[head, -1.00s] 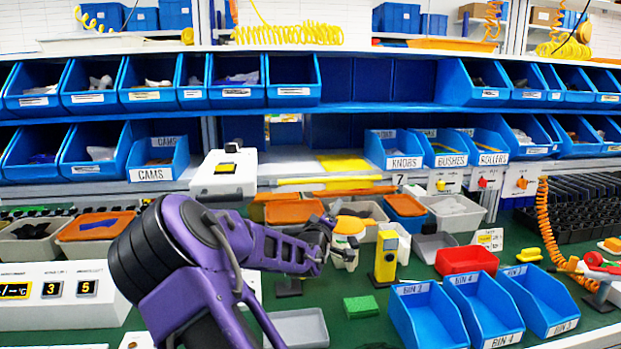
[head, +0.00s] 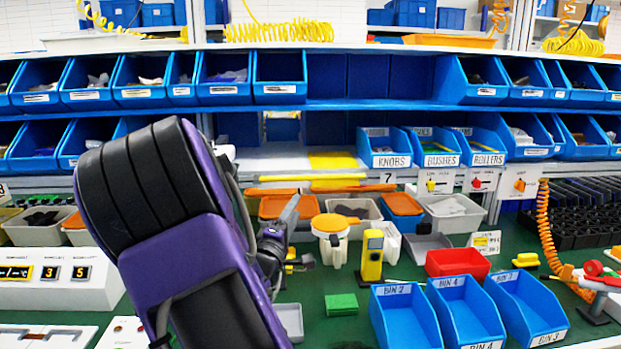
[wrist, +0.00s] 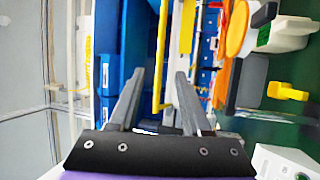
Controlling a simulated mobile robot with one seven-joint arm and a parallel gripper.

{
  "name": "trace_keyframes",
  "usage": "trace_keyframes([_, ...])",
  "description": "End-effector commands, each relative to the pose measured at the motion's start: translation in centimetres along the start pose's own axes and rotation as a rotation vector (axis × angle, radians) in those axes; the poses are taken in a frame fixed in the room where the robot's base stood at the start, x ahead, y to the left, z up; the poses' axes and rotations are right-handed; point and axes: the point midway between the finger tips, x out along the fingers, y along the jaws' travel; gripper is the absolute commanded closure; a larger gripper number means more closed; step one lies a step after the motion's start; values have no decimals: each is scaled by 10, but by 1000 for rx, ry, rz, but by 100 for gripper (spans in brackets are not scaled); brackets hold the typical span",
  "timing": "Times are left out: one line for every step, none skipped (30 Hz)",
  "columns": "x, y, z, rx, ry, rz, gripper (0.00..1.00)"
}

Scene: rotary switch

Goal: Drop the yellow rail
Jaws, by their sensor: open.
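I cannot tell which one the task names. My gripper (head: 288,215) is left of and below them, partly hidden behind my purple arm. In the wrist view my gripper (wrist: 159,78) has its two grey fingers well apart. A thin yellow rail (wrist: 161,50) shows in line with the gap between the fingers, touching neither as far as I can see. A second, wider yellow strip (wrist: 187,25) lies just to its right.
Trays with orange lids (head: 275,207), a white jar with an orange top (head: 334,225) and a yellow meter (head: 372,255) stand below the shelf. A green block (head: 341,305) and blue bins (head: 405,315) are nearer. Some green bench between them is bare.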

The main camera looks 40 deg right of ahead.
Motion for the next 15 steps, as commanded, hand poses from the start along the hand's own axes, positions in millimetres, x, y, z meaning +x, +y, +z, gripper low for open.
trace_keyframes([11,0,2,-1,-5,4,52])
trace_keyframes([17,0,1,0,-4,3,52])
trace_keyframes([26,0,2,-1,-4,4,52])
trace_keyframes([33,0,2,0,-4,3,52])
trace_keyframes([40,0,2,-1,-4,4,52])
trace_keyframes([48,0,2,0,-3,3,52])
trace_keyframes([55,0,2,0,-3,3,52])
trace_keyframes([62,0,2,0,-4,3,52])
trace_keyframes([71,0,2,-1,-3,3,52])
trace_keyframes([77,0,2,0,-3,4,52])
trace_keyframes([84,0,1,0,-2,3,52])
trace_keyframes([93,0,2,-1,-3,3,52])
trace_keyframes([99,0,2,-1,-3,2,52])
trace_keyframes([105,0,2,0,-3,3,52])
trace_keyframes([113,0,1,0,-2,2,52])
